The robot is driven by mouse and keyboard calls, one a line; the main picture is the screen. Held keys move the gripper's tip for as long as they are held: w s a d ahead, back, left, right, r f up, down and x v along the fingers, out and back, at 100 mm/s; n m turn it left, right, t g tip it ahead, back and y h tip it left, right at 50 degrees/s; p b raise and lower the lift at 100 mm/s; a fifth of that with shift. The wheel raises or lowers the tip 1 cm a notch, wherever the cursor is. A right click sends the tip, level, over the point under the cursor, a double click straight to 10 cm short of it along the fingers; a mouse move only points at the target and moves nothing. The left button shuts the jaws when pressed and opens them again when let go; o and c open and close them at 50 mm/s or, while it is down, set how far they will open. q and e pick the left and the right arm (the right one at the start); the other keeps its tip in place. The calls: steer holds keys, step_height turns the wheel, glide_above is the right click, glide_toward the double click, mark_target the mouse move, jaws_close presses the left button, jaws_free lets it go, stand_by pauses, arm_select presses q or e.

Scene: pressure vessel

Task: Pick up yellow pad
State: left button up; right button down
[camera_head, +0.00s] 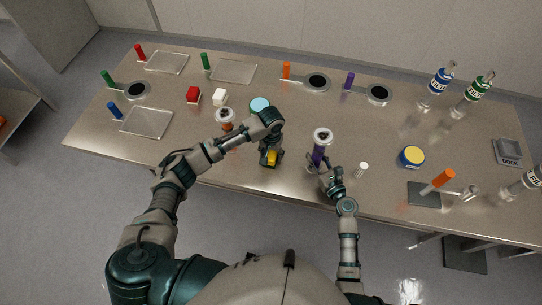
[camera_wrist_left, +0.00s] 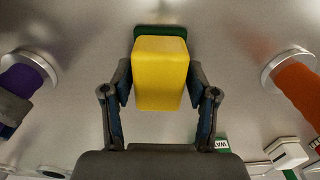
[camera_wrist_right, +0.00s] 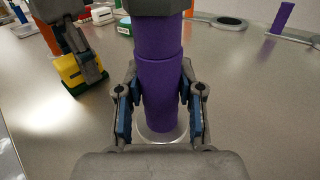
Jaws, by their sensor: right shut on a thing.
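The yellow pad (camera_head: 271,157) is a yellow block with a green layer, near the table's front edge. In the left wrist view the yellow pad (camera_wrist_left: 160,72) lies between the two fingers of my left gripper (camera_wrist_left: 160,85). The fingers are spread on either side, very close to its sides, and look open. In the right wrist view the pad (camera_wrist_right: 82,72) shows under my left gripper. My right gripper (camera_wrist_right: 160,100) is shut on a purple cylinder (camera_wrist_right: 160,85) with a pale round end, also seen in the head view (camera_head: 318,156).
An orange-handled item (camera_head: 226,118) with a round pale end stands left of the pad. A white cylinder (camera_head: 361,170) and a blue-and-yellow round container (camera_head: 411,156) are to the right. Red (camera_head: 193,95) and white (camera_head: 219,97) blocks and trays lie farther back.

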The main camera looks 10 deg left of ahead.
mark_target(271, 152)
arm_select(q)
steer(key=c, duration=0.7)
steer(key=shift+o, duration=0.2)
step_height(271, 152, up, 10)
steer(key=shift+r, duration=0.1)
